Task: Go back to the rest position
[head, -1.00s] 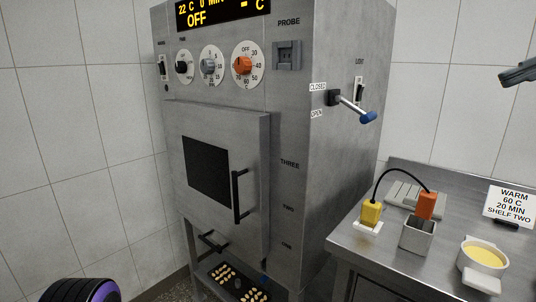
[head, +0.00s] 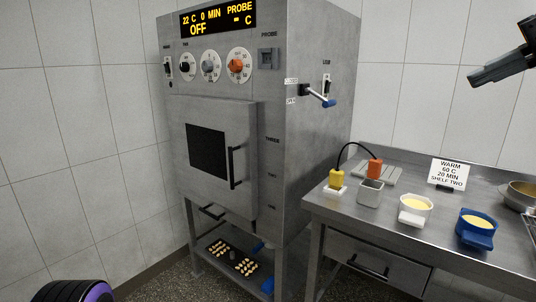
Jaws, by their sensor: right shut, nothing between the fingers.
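My right gripper (head: 489,76) is at the upper right of the head view, dark and pointing left, held in the air above the steel table (head: 440,232). It is shut and empty, apart from everything. My left gripper is not in view. The grey oven (head: 290,130) stands in the middle with its door (head: 215,155) shut. Its display (head: 218,19) reads 22 C, 0 MIN, OFF. A lever with a blue knob (head: 329,103) sticks out of the oven's right side.
On the table are a yellow plug (head: 336,179) and an orange plug (head: 375,167) joined by a black cable, a metal cup (head: 370,192), a white dish (head: 415,211), a blue dish (head: 477,229) and a sign (head: 448,173). Trays of pale pieces (head: 221,249) lie under the oven.

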